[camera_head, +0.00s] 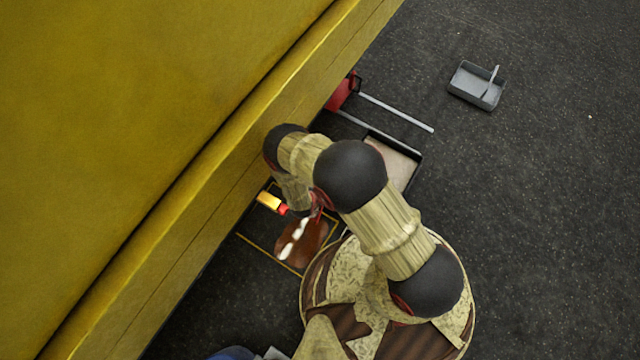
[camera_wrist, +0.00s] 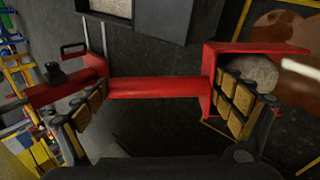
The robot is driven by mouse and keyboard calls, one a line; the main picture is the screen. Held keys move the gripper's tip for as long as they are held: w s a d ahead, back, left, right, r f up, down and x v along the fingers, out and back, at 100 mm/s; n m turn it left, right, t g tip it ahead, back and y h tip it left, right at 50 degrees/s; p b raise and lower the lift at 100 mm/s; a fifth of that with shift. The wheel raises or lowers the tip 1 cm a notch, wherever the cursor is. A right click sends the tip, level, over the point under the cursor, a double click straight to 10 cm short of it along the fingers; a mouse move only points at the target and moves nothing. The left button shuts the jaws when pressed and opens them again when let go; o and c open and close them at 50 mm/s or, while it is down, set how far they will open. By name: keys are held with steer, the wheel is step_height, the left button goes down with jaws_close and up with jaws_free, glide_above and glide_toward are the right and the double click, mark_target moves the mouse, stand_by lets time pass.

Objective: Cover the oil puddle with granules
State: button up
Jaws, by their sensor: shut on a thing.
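In the wrist view my gripper (camera_wrist: 163,105) has its tan-padded fingers on either side of a red scoop (camera_wrist: 150,88) and is shut on it. Pale grey granules (camera_wrist: 255,70) show inside the scoop's box-like end at the right. The brown oil puddle (camera_wrist: 302,112) lies on the floor at the right edge, partly hidden by the scoop and finger. In the head view the puddle (camera_head: 312,236) lies inside a yellow floor outline, with white streaks across it; I cannot tell whether these are reflections. My arm hides most of the gripper there.
A dark-rimmed tray (camera_head: 418,157) with a beige fill is partly behind my arm. A red object (camera_head: 343,92) with two metal bars (camera_head: 395,112) is by the large yellow body (camera_head: 150,110).

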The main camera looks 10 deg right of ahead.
steer(key=shift+s+a+r+t+h+b, duration=0.3)
steer(key=shift+s+r+t+b, duration=0.05)
steer(key=shift+s+t, duration=0.2)
steer(key=shift+s+a+r+t+h+b, duration=0.35)
steer(key=shift+s+t, duration=0.15)
steer(key=shift+t, duration=0.1)
steer(key=shift+s+a+r+t+h+b, duration=0.25)
steer(key=shift+s+a+r+t+b, duration=0.1)
steer(key=shift+s+t, duration=0.2)
steer(key=shift+s+a+r, duration=0.1)
steer(key=shift+s, duration=0.1)
steer(key=s+a, duration=1)
steer(key=s, duration=0.1)
steer(key=shift+s, duration=0.35)
stand_by(1.1)
